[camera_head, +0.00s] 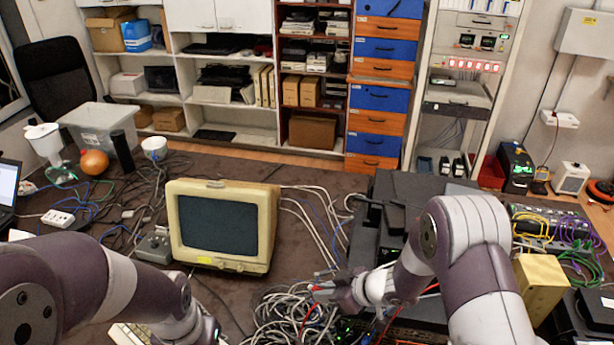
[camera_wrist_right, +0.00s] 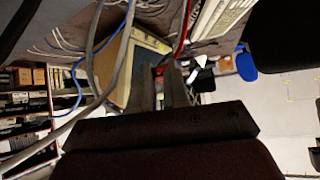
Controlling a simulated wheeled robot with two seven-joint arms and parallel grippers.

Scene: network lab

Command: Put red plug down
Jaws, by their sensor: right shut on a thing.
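My right gripper (camera_head: 328,290) is over the tangle of cables at the lower middle of the head view. It is shut on the red plug (camera_head: 318,288), of which only a small red bit shows at the fingertips. In the right wrist view the two dark fingers (camera_wrist_right: 160,85) point away from the camera, and a red cable (camera_wrist_right: 183,32) runs near their tips. The plug's body is hard to make out there. My left arm reaches the bottom edge of the head view, and its fingers are out of the picture.
A cream monitor (camera_head: 222,226) stands left of my right gripper. Pale tangled cables (camera_head: 285,318) lie below it. Dark stacked equipment (camera_head: 405,190) and a yellowish box (camera_head: 541,284) stand to the right.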

